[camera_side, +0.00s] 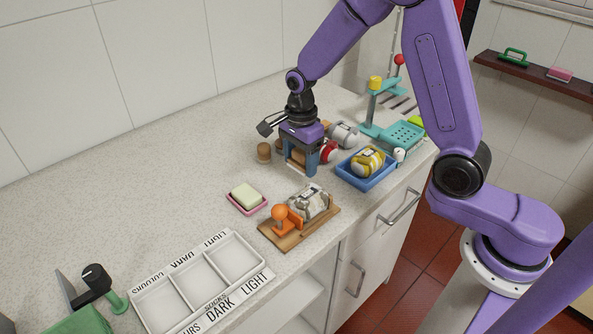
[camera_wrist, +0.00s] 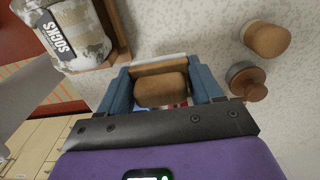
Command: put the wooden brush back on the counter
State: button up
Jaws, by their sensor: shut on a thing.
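My gripper (camera_side: 301,168) has its blue fingers low over the pale speckled counter (camera_side: 130,175). It is shut on the wooden brush (camera_side: 297,157). In the wrist view, the brush (camera_wrist: 160,89) lies crosswise between the two fingers, with its rounded brown back toward the camera and a pale strip along its far edge. The fingers hide its ends. I cannot tell whether the brush touches the counter or hangs just above it.
Wooden pegs (camera_side: 264,151) stand left of my gripper. A blue tray (camera_side: 365,183) with a yellow bundle is to the right. The back-left counter is clear.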

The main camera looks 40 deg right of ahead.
aim_at(296, 181)
jog(key=shift+w+a+f, duration=0.1)
jog(key=shift+w+f, duration=0.5)
jog(key=shift+f, duration=1.6)
jog(key=shift+f, duration=0.15)
jog(key=o, duration=0.9)
